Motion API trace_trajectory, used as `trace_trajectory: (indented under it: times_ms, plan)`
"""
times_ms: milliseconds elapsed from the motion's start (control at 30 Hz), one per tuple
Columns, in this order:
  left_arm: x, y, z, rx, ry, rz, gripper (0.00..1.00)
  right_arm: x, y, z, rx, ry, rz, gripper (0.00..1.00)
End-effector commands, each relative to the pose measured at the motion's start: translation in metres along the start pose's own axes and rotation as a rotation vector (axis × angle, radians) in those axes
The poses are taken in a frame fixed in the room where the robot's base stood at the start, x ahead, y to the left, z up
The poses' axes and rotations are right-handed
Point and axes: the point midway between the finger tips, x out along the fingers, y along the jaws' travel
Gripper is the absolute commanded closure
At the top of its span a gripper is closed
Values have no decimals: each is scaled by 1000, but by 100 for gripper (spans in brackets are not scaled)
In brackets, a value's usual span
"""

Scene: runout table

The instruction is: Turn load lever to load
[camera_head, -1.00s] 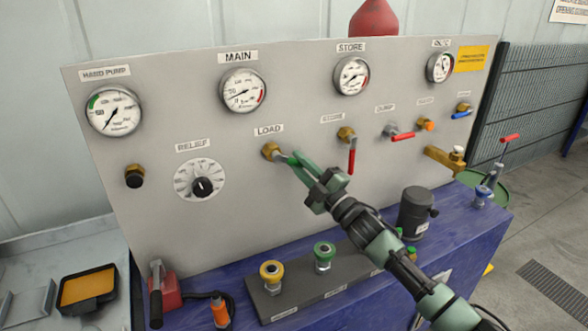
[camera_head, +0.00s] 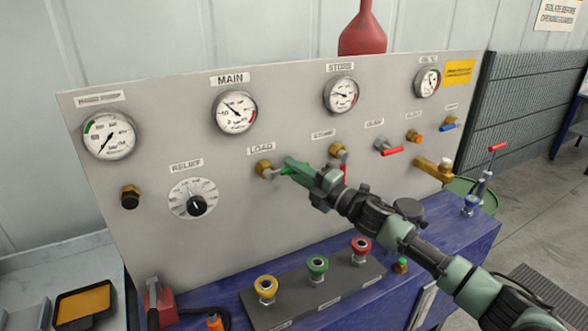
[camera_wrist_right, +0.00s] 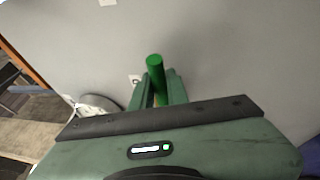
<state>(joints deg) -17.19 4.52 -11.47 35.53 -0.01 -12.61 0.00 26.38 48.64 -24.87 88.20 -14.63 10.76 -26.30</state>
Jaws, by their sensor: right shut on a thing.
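The load lever has a brass valve body (camera_head: 264,168) under the LOAD label (camera_head: 261,148) on the grey panel. Its green handle (camera_head: 288,170) points to the right, roughly level. My right gripper (camera_head: 298,171) is shut on this handle. In the right wrist view, the green handle (camera_wrist_right: 156,75) sits between the two fingers, its end sticking out past them. Part of the handle is hidden by the fingers in the head view. My left gripper is not in view.
The store valve (camera_head: 337,151) with a red handle is just right of my gripper, partly hidden behind it. The relief dial (camera_head: 193,199) is to the left. Yellow, green and red-topped couplings (camera_head: 317,268) stand on the ledge below. Gauges line the panel top.

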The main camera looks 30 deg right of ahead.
Motion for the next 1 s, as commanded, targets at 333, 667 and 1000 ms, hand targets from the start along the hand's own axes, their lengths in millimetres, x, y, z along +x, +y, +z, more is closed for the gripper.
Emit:
trace_trajectory:
  times_ms: [333,667,1000]
  plan:
    - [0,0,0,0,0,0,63,0,-1,-1,-6,3,-1,76]
    - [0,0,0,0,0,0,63,0,0,-1,-3,2,0,63]
    - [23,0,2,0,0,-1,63,-42,-7,-1,-3,2,-4,63]
